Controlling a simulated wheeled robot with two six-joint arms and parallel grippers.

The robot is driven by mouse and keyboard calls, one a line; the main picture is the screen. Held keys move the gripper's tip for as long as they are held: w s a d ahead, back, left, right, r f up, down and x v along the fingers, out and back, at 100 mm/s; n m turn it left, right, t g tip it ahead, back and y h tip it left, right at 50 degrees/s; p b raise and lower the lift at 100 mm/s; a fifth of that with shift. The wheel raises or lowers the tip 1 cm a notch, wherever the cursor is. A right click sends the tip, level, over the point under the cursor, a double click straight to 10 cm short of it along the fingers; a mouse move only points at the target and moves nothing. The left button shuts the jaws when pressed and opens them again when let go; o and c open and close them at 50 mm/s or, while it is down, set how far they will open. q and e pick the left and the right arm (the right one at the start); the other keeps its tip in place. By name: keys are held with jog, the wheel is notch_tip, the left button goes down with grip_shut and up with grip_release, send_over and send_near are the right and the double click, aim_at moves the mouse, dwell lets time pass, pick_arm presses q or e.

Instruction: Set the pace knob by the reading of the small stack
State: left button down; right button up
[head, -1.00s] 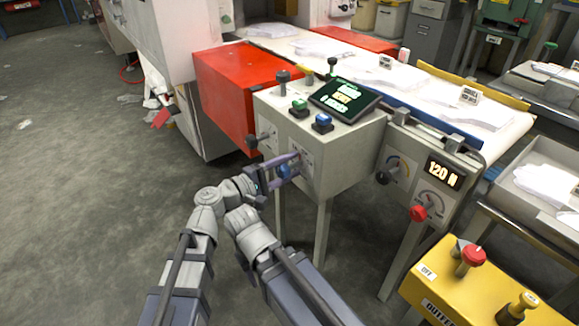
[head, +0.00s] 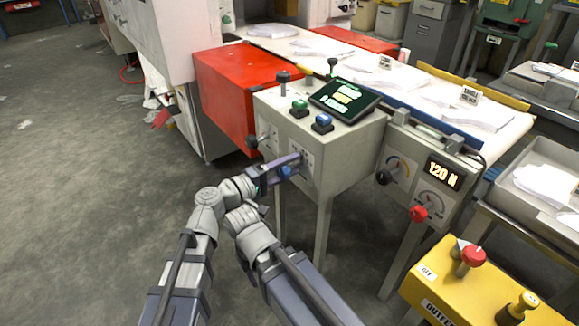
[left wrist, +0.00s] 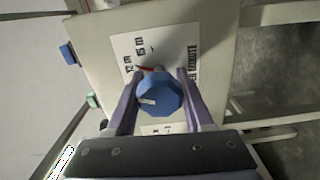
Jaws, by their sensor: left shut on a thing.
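The blue pace knob (left wrist: 160,95) sits on a white dial plate (left wrist: 150,52) on the grey console's front, with a pale mark toward its lower left. A small red mark shows at the dial behind it. My left gripper (head: 297,162) is shut on this knob, with its purple fingers on either side; its fingers also show in the left wrist view (left wrist: 160,92). In the head view the gripper mostly hides the knob. Paper stacks, including a tagged one (head: 478,117), lie on the belt; the tag is hard to read. My right gripper does not show.
The console screen (head: 343,98) is lit green. The display at right (head: 442,173) reads 120 N, above a red knob (head: 418,213). A yellow box (head: 450,270) with a red knob stands at lower right. A red box (head: 235,95) adjoins the console. Floor at left is mostly clear.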

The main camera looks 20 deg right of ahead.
aim_at(302, 129)
pick_arm(q)
jog(key=shift+c, duration=1.4)
grip_release()
jog(key=shift+r+p, duration=0.8)
jog(key=r+p, duration=0.2)
jog(key=p, duration=0.1)
jog(key=r+p, duration=0.1)
jog(key=r, duration=0.1)
jog(key=shift+w+p, duration=0.3)
jog(key=shift+p, duration=0.05)
jog(key=r+p, duration=0.1)
jog(key=r, duration=0.1)
jog(key=s+r+p, duration=0.1)
jog(key=r+p, duration=0.1)
jog(key=shift+s+r, duration=0.1)
jog(key=shift+r, duration=0.05)
jog(key=shift+d+r+p, duration=0.1)
jog(key=shift+r+p, duration=0.1)
jog(key=shift+p, duration=0.25)
jog(key=shift+f, duration=0.1)
